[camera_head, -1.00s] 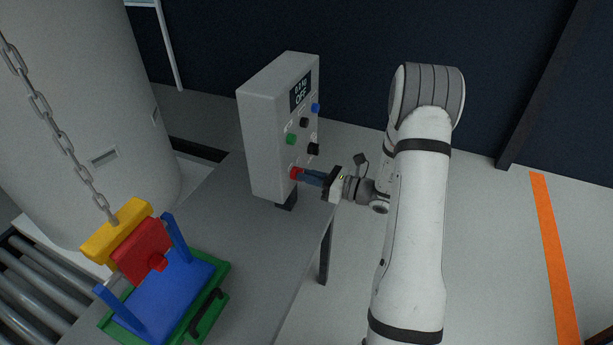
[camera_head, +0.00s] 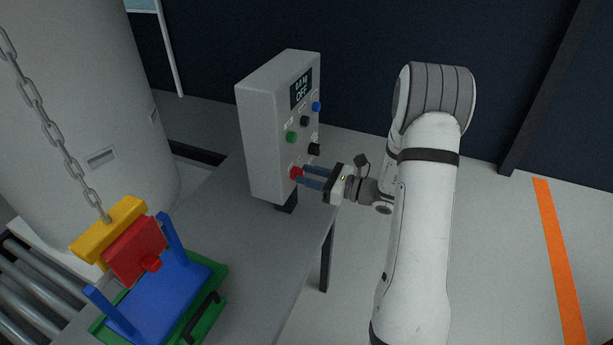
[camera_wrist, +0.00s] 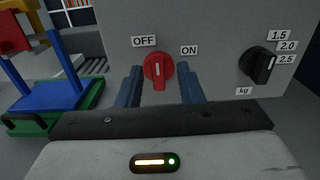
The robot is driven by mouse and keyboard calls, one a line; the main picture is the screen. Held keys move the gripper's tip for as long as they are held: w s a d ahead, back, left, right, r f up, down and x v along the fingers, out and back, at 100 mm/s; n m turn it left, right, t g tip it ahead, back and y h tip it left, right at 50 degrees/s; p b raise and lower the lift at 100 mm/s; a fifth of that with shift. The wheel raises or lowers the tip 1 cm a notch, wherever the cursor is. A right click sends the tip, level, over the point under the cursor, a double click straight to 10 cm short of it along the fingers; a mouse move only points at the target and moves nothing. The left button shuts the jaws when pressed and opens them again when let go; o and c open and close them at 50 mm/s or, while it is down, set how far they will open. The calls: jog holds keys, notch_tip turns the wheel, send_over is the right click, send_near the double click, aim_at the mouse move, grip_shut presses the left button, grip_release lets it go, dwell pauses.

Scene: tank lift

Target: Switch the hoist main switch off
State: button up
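The hoist main switch is a red rotary knob (camera_wrist: 159,70) on the grey control box, between an OFF label (camera_wrist: 144,41) and an ON label (camera_wrist: 189,50). Its white mark stands about upright in the wrist view. It also shows low on the box front in the head view (camera_head: 296,173). My gripper (camera_head: 306,177) is open, with one blue finger on each side of the knob and a visible gap to it. The display (camera_head: 301,90) on the box reads OFF, with a kg figure above it.
The control box (camera_head: 262,140) stands on a grey table (camera_head: 245,235). It also carries a black kg knob (camera_wrist: 258,65), a green button (camera_head: 291,136) and a blue button (camera_head: 316,106). A chain (camera_head: 60,150) hangs at left above a blue-and-green carrier (camera_head: 170,300).

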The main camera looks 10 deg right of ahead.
jog(key=b+v, duration=0.1)
jog(key=v, duration=0.6)
jog(key=shift+s+d, duration=0.25)
jog(key=shift+d, duration=0.05)
dwell(0.3)
